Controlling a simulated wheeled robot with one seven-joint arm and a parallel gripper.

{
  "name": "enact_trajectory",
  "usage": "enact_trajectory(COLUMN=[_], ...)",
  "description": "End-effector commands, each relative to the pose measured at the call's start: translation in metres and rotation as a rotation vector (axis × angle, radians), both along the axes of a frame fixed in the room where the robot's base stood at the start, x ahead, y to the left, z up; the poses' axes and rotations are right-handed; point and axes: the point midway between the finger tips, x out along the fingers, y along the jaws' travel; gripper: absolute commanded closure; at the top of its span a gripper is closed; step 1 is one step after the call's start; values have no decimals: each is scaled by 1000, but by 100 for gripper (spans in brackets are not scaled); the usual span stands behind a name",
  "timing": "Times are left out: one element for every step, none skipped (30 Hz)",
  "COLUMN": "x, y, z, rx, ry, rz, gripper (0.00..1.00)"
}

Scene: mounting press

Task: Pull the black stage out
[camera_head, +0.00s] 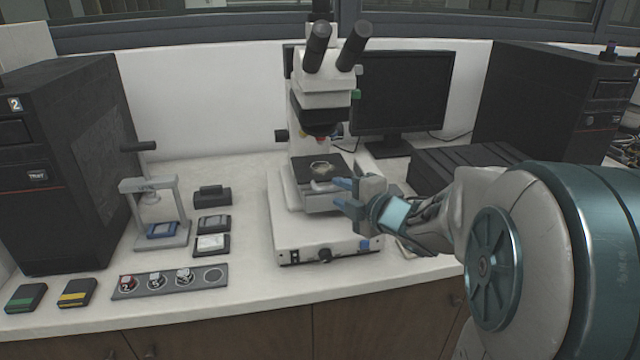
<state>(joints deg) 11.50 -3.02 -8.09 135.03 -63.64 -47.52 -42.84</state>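The black stage (314,163) is a dark flat plate on the white microscope (318,228), under its objectives. A small pale round piece (321,169) lies on it. My gripper (346,194) comes in from the right, beside the front right of the stage. Its two blue-tipped fingers are apart, with no object seen held between them. I cannot tell whether a fingertip touches the stage or its white support. The gripper hides part of the right side of the microscope base.
A small hand press (155,205) with a blue piece on its base (162,230) stands at left. A dark strip with several round places (170,281) lies at the front. A monitor (405,92) and dark units stand behind. The counter left of the microscope has free room.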

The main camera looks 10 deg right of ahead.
Motion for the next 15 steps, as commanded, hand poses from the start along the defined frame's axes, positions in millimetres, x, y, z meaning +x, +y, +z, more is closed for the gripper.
enact_trajectory(x=[9, 13, 18, 22, 25, 29, 32, 34, 36, 37, 38, 39, 40, 40, 40], y=[4, 6, 9, 10, 11, 13, 14, 15, 15, 16, 16, 17, 17, 17, 17], z=[-3, -4, -5, -6, -6, -7, -7, -8, -8, -9, -9, -9, -9, -9, -9], rx=[0, 0, 0, 0, 0, 0, -1, 0, 0, 0, 0, 0, 0, 0, 0], ry=[2, 1, 1, 2, 2, 1, 0, 0, 0, 0, 0, 0, 0, -1, -1], rz=[3, 2, 2, 1, 1, 1, 1, 1, 0, 0, 0, 0, 0, 0, 0], gripper=[68, 68, 68, 68, 68, 68, 68, 68, 68, 68, 68, 68, 68, 68, 68])
